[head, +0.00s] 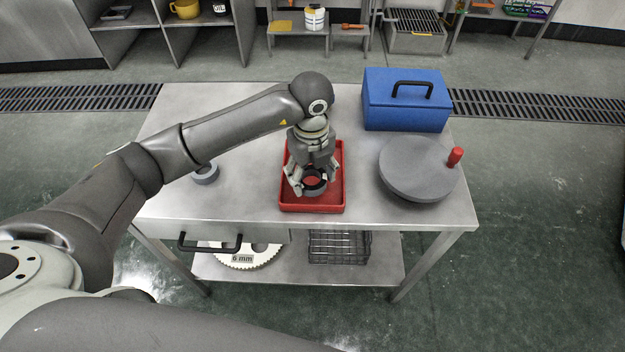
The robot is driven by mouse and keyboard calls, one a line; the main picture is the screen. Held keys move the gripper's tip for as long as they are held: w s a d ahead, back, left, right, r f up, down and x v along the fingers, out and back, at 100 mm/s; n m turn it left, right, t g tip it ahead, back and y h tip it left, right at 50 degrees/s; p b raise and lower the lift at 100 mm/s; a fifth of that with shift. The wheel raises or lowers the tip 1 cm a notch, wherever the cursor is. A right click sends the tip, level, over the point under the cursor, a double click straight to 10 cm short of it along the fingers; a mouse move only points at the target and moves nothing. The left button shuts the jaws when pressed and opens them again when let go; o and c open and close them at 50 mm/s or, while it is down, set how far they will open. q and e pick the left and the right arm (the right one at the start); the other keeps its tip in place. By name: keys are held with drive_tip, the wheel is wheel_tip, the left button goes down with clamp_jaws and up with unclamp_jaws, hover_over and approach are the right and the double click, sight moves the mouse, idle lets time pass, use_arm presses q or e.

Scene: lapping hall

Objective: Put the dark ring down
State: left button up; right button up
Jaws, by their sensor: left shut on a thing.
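The dark ring (315,189) is in my left gripper (313,183), over the front half of the red tray (331,208). The gripper points down and its fingers are shut on the ring. I cannot tell whether the ring touches the tray floor or is held just above it. The gripper and wrist hide the back middle of the tray. My right gripper is not in view.
A grey ring (206,175) lies left of the tray on the metal table (245,205). A round grey plate (418,168) with a red knob (455,156) and a blue toolbox (405,115) stand to the right. A wire basket (338,247) sits on the lower shelf.

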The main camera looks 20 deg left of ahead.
use_arm(q)
wheel_tip(320, 180, down, 3)
drive_tip(key=shift+w+d+f+p, duration=0.1)
drive_tip(key=shift+p, duration=0.5)
drive_tip(key=shift+f, duration=0.25)
drive_tip(key=o, duration=0.8)
drive_tip(key=shift+c, duration=0.2)
drive_tip(key=shift+o, duration=0.4)
drive_tip(key=shift+r, duration=0.25)
drive_tip(key=shift+w+r, duration=0.1)
drive_tip(key=shift+r, duration=0.25)
wheel_tip(320, 180, up, 11)
drive_tip(key=b, duration=0.2)
